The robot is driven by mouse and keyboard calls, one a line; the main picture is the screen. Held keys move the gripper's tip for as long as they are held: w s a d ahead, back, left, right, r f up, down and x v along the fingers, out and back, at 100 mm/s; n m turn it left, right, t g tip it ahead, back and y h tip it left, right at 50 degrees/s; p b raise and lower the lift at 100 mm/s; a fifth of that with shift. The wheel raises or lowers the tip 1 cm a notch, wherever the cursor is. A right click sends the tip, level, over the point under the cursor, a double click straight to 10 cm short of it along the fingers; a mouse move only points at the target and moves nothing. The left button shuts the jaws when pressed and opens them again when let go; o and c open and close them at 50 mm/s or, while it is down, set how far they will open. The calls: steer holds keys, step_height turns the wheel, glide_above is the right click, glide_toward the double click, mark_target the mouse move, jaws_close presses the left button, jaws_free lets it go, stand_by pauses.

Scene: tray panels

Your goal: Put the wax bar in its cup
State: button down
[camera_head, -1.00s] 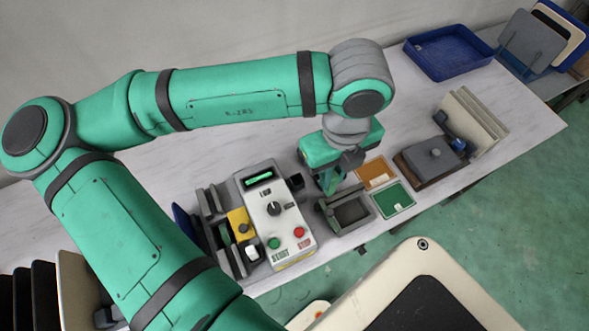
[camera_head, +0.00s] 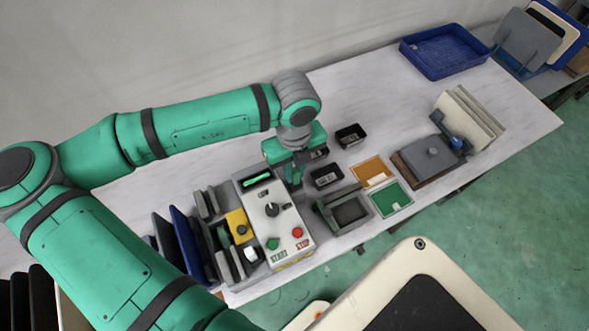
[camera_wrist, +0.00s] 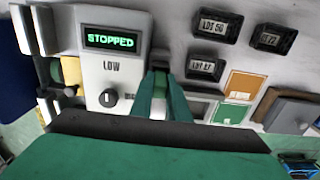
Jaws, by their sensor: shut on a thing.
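My gripper (camera_head: 291,182) hangs over the right edge of the control box, left of the black cups. In the wrist view its two green fingers (camera_wrist: 161,78) are shut on a small dark greenish piece, the wax bar, mostly hidden between the tips. One black labelled cup (camera_head: 325,177) is just right of my gripper; another (camera_head: 350,135) is farther back. The wrist view shows one cup reading LOT 56 (camera_wrist: 218,26), one at the right (camera_wrist: 274,39) and a nearer one (camera_wrist: 204,68); the last two labels are hard to read.
The control box (camera_head: 272,215) reads STOPPED in the wrist view. A grey open fixture (camera_head: 327,214), an orange panel (camera_head: 371,171) and a green panel (camera_head: 391,198) lie right of it. A blue tray (camera_head: 447,52) is at the back. Table between cups and blue tray is clear.

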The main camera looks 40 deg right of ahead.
steer(key=shift+f, duration=0.3)
steer(key=c, duration=1.7)
jaws_free()
step_height(320, 180, up, 12)
steer(key=shift+r, duration=0.15)
